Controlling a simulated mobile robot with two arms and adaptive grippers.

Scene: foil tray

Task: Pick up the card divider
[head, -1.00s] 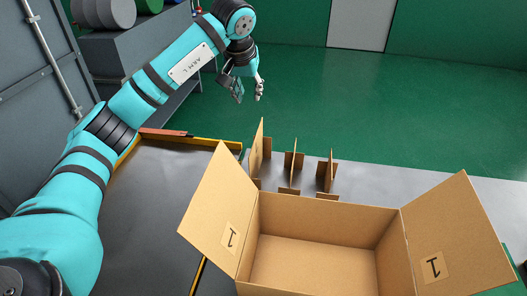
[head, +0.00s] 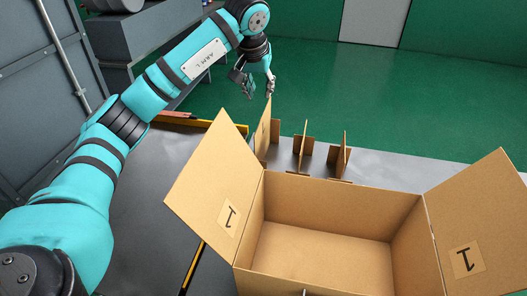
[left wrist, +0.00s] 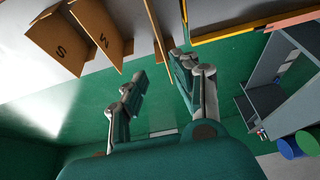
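Three brown card dividers stand upright in a row on the grey table behind the box: the left one (head: 264,132), the middle one (head: 303,150) and the right one (head: 340,160). In the left wrist view one shows an S (left wrist: 58,45), one an M (left wrist: 98,32), and the third (left wrist: 155,22) is nearly edge-on. My left gripper (head: 257,90) is open and empty, just above and behind the left divider's top in the head view. Its spread fingers also show in the left wrist view (left wrist: 160,82); the edge-on divider ends near the right fingertip. My right gripper is out of view.
An open cardboard box (head: 320,255) with flaps marked 1 stands in front of the dividers. A yellow-edged strip (head: 222,125) and a reddish bar (head: 172,116) lie at left. Green floor beyond the table is clear.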

